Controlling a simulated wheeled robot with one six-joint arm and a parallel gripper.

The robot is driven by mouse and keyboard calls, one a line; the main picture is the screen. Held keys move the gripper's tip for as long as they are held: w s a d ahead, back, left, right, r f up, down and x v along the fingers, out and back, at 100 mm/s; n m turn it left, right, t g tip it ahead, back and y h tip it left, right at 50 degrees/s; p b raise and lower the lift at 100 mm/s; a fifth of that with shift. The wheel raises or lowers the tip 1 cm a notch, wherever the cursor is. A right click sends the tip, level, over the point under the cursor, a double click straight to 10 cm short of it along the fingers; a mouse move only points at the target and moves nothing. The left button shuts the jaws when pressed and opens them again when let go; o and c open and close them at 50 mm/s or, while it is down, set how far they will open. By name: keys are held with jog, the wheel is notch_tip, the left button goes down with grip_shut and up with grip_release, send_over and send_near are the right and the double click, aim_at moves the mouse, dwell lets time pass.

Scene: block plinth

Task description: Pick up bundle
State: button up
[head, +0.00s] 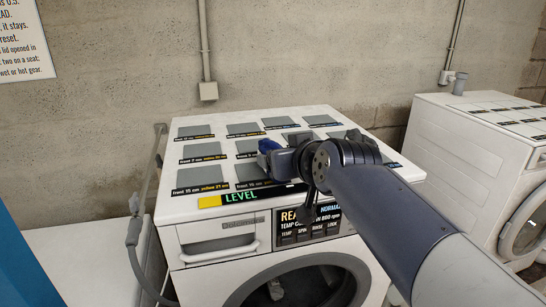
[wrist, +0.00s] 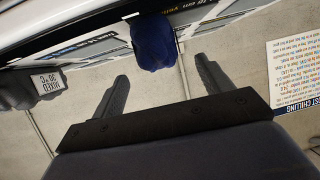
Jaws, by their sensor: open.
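A dark blue bundle (head: 268,146) sits on the white washer's top, partly hidden by my gripper in the head view. In the wrist view the blue bundle (wrist: 153,43) lies just beyond the fingertips, roughly in line with the gap between them. A grey bundle with a white "MIXED 30°C" tag (wrist: 40,86) shows at the left of the wrist view. My gripper (wrist: 161,68) is open, its two dark fingers apart with nothing between them. In the head view my gripper (head: 275,160) is foreshortened beside the blue bundle, so contact cannot be told.
The washer top (head: 300,114) carries several grey pads with printed labels. A yellow-and-green "LEVEL" strip (head: 240,197) runs along its front edge. A second white machine (head: 470,120) stands at right. A concrete wall (head: 300,50) with a pipe and a printed sign (head: 20,40) is behind.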

jog(key=shift+p+x, duration=0.85)
jog(key=shift+x, duration=1.7)
jog(key=shift+s+f, duration=0.1)
jog(key=c, duration=1.2)
